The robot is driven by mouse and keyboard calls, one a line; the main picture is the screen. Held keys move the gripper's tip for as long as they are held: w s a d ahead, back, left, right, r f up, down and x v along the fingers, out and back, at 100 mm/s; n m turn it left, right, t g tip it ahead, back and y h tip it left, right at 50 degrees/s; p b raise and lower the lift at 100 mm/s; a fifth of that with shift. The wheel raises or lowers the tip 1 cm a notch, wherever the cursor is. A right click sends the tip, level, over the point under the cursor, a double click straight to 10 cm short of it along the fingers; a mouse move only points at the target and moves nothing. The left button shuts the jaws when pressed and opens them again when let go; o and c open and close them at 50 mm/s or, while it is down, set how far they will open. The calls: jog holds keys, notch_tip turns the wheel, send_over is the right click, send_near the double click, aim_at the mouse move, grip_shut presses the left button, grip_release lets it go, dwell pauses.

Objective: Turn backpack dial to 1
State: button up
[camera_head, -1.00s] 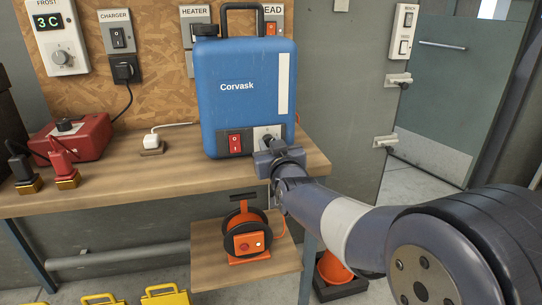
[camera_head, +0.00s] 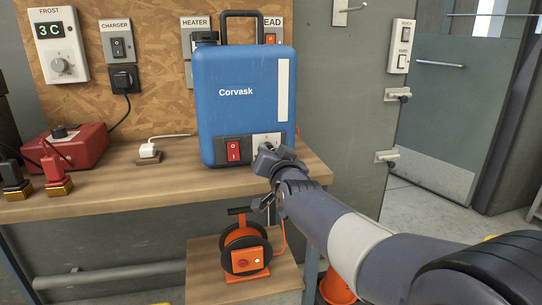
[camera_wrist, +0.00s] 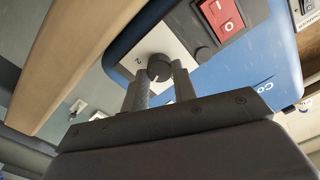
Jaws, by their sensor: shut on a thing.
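The blue Corvask backpack unit (camera_head: 244,80) stands upright on the wooden bench. On its lower front are a red rocker switch (camera_head: 233,150) and a pale dial plate (camera_head: 266,139). In the wrist view the dark round dial (camera_wrist: 158,68) sits on that plate, with a white mark on the knob and a "2" printed beside it. My gripper (camera_wrist: 160,77) is shut on the dial, one finger on each side. In the head view my gripper (camera_head: 265,158) covers the dial. The other dial numbers are hidden or too small to read.
Wall switches line the board behind. The floor at right is open.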

dwell(0.3)
jog(key=o, duration=1)
jog(key=p+v, duration=0.1)
jog(key=v, duration=0.9)
jog(key=shift+s+p, duration=0.3)
jog(key=shift+s, duration=0.1)
jog(key=shift+w, duration=0.15)
